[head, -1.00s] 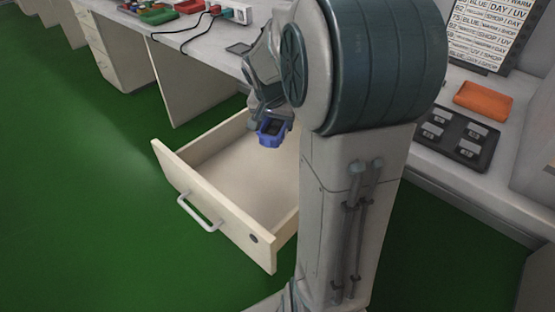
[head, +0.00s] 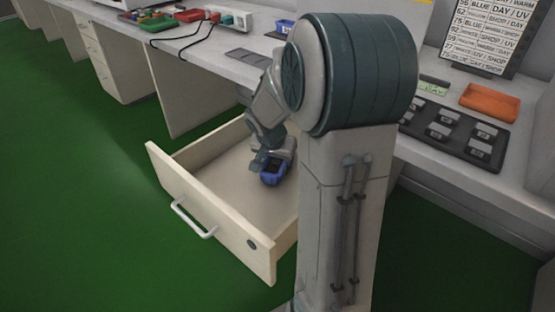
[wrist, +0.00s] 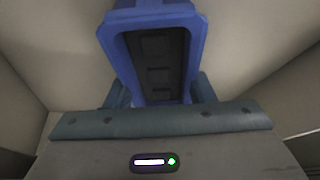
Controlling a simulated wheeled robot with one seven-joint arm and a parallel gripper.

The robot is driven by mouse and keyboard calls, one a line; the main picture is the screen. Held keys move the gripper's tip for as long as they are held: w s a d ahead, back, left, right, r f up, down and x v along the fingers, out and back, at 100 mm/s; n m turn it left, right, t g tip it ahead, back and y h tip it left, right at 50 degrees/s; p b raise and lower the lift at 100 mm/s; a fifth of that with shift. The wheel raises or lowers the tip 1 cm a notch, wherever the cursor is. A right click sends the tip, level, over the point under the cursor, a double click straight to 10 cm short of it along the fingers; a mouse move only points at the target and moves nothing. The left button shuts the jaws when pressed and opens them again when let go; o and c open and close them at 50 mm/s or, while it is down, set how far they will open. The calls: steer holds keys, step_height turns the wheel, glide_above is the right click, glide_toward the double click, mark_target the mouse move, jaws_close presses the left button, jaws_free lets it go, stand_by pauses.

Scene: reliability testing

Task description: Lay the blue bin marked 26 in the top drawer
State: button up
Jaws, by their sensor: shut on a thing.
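The blue bin (head: 271,174) is a small open-topped box with a dark inside. My gripper (head: 272,160) is shut on it, inside the open top drawer (head: 213,188). In the wrist view the bin (wrist: 194,48) fills the top middle, its opening facing the camera, with my gripper (wrist: 158,98) at its near end. Pale drawer surfaces show around it. I cannot tell whether the bin touches the drawer floor. No number can be read on it.
The drawer's front has a metal handle (head: 194,218). The bench (head: 205,48) above holds a black tray (head: 455,135), an orange bin (head: 489,102), another blue bin (head: 285,27) and a printed sign (head: 483,35). The drawer's front left is empty.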

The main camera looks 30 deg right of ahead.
mark_target(272, 171)
steer(key=shift+f, duration=0.2)
steer(key=o, duration=1.1)
steer(key=shift+r, duration=0.1)
steer(key=shift+r, duration=0.2)
steer(key=p+v, duration=0.4)
steer(key=v, duration=0.8)
steer(key=shift+p, duration=0.3)
steer(key=shift+w, duration=0.1)
